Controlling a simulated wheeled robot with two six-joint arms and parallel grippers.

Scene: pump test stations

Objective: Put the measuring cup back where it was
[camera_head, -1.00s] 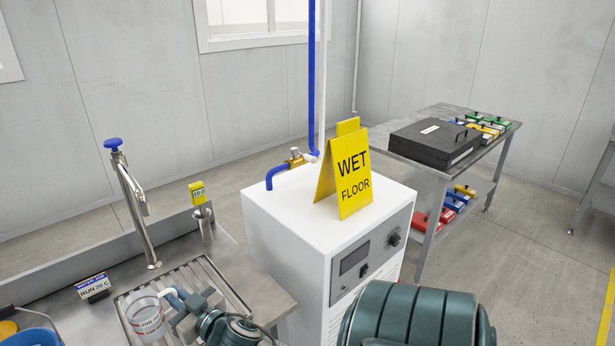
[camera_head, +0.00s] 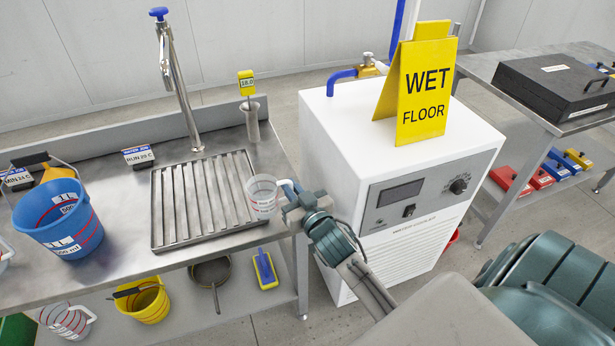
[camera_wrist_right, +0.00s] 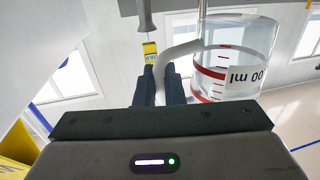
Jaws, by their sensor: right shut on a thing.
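The measuring cup (camera_head: 262,198) is clear with red marks and a pale handle. It appears upright at the right edge of the drain grate (camera_head: 158,212) in the head view; whether it touches anything below, I cannot tell. My right gripper (camera_head: 289,193) is shut on its handle. In the right wrist view the cup (camera_wrist_right: 238,62) is close to the right of the gripper (camera_wrist_right: 160,88), whose dark fingers pinch the handle. My left gripper is out of view.
A blue bucket (camera_head: 62,228) stands left on the steel counter. The tap (camera_head: 181,90) rises behind the grate. A white cooler (camera_head: 345,150) with a wet floor sign (camera_head: 424,90) stands right. Another clear jug (camera_head: 68,318) sits on the lower shelf.

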